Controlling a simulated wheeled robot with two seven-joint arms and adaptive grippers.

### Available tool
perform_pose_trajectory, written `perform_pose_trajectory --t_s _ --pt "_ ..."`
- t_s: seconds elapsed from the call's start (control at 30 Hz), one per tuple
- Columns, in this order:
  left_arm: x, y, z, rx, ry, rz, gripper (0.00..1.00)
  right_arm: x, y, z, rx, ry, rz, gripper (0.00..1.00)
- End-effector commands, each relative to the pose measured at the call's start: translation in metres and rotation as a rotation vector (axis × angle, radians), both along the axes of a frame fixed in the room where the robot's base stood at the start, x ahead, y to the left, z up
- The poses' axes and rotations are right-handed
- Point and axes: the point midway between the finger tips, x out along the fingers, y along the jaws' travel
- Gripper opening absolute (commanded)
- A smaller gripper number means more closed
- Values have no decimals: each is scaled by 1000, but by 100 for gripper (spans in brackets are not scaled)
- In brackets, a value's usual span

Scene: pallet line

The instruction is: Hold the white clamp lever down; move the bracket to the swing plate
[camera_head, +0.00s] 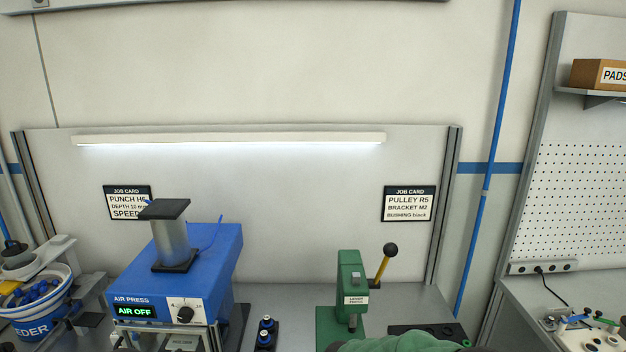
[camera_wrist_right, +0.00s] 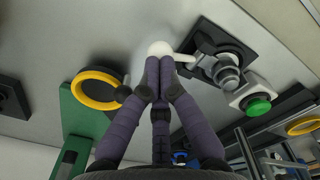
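In the right wrist view my right gripper (camera_wrist_right: 160,68) has its fingertips together at a white ball knob (camera_wrist_right: 160,48). A short white clamp lever (camera_wrist_right: 186,67) runs from near the knob toward a grey metal clamp (camera_wrist_right: 222,68) on a dark base. The fingertips overlap the knob's near side; whether they touch or press it, I cannot tell. I cannot make out the bracket or the swing plate with certainty. The head view shows neither gripper.
In the wrist view a yellow-rimmed black ring (camera_wrist_right: 96,88) is left of my fingers, and a green button (camera_wrist_right: 258,106) is to the right. In the head view a blue air press (camera_head: 215,258) reads AIR OFF, and a green lever press (camera_head: 350,272) stands right of it.

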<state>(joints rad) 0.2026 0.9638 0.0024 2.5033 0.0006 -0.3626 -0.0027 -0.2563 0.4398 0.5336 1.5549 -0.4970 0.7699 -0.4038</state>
Motion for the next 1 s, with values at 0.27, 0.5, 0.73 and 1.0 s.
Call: perform_pose_trajectory --t_s 0.27,0.5,0.73,1.0 --pt "0 0 -3 0 0 0 46 0 0 -4 0 0 0 0" --pt "0 0 -4 0 0 0 46 0 0 -6 1 1 0 0" --pt "0 0 -8 0 0 0 46 -1 -1 -12 0 1 0 0" --pt "0 0 -11 0 0 0 46 -1 -1 -18 1 1 0 0"
